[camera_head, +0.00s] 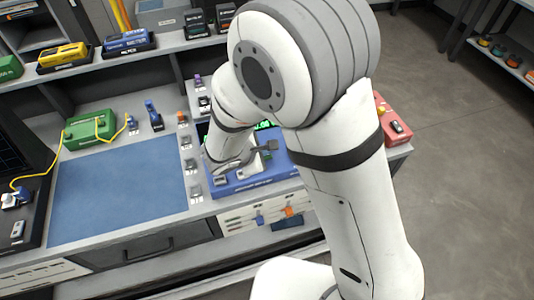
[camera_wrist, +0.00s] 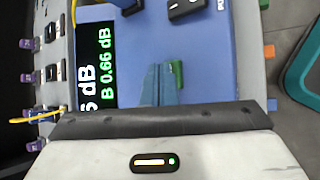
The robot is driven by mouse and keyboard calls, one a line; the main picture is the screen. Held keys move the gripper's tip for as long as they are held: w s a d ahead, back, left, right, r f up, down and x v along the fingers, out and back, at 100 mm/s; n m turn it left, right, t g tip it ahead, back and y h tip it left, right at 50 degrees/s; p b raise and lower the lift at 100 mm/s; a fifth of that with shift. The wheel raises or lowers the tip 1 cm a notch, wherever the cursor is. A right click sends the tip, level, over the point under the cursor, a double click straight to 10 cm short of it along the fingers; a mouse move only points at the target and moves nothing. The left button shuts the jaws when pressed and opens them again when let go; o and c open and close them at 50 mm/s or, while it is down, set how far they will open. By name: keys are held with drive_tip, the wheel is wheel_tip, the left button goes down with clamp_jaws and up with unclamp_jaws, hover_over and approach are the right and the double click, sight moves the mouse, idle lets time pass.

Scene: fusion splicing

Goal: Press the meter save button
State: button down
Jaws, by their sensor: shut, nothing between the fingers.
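The blue meter (camera_wrist: 142,40) fills the middle of the wrist view. Its dark display (camera_wrist: 97,65) shows green text reading "B 0.66 dB" and white text partly cut off. A green button (camera_wrist: 177,74) sits on its face; no label on it is readable. My gripper (camera_wrist: 162,72) is shut and empty, its fingertips right beside the green button. I cannot tell whether they touch it or the meter's face. In the head view the meter (camera_head: 262,183) lies on the bench under my arm, which hides much of it.
A black rocker switch (camera_wrist: 184,8) is on the meter near the top of the wrist view. In the head view, a blue mat (camera_head: 118,190) lies left of the meter, a green case (camera_head: 88,132) behind it, and a red box (camera_head: 393,122) to the right.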

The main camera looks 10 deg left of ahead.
idle(0.3)
drive_tip(key=shift+r+p, duration=0.45)
drive_tip(key=shift+r, duration=0.4)
drive_tip(key=shift+r, duration=0.1)
drive_tip(key=shift+r+p, duration=1.6)
drive_tip(key=shift+r, duration=0.85)
drive_tip(key=shift+f, duration=0.1)
